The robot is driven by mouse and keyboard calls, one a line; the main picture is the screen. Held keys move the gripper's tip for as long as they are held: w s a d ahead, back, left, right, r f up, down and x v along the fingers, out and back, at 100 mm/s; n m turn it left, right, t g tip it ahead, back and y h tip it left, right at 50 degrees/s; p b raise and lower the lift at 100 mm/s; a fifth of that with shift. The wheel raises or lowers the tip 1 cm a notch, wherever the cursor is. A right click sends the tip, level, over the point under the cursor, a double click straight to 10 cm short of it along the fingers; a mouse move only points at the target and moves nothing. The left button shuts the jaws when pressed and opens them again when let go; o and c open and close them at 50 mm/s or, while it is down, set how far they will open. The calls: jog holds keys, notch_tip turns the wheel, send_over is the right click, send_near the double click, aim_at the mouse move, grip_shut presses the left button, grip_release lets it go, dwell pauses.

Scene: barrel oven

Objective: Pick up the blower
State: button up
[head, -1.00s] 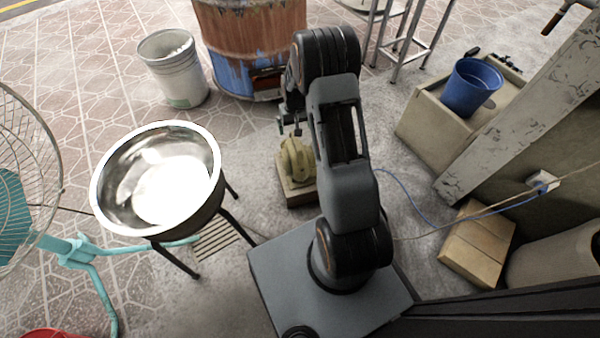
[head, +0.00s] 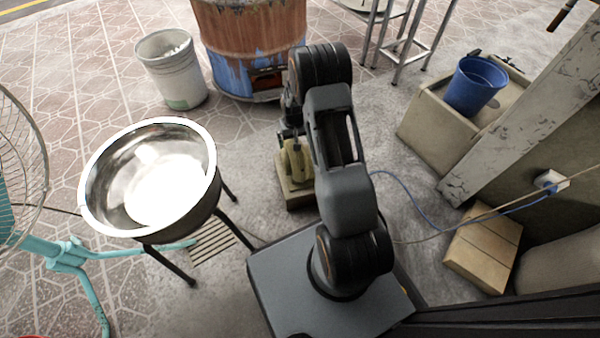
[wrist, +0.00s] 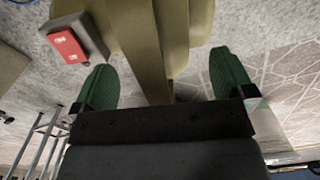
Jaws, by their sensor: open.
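The blower (head: 296,160) is a yellow-olive machine on a low block-like base on the floor, just left of my arm in the head view. My arm hides part of it. In the wrist view the blower's olive body (wrist: 150,40) fills the top middle, with a red switch box (wrist: 66,44) at its left. My gripper (wrist: 164,82) is open, with its green fingers on either side of the olive part. I cannot tell whether they touch it. In the head view my gripper (head: 290,137) is right above the blower, partly hidden.
A steel bowl (head: 205,140) on a black stand is to the left, with a turquoise fan (head: 65,250) beyond it. A rusty barrel (head: 250,40) and a white bucket (head: 172,70) stand behind. A cardboard box (head: 480,250) and blue cable (head: 415,205) lie to the right.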

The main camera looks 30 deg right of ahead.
jog(key=c, duration=1.2)
jog(key=shift+w+r, duration=0.25)
jog(key=shift+r, duration=0.05)
jog(key=shift+c, duration=0.6)
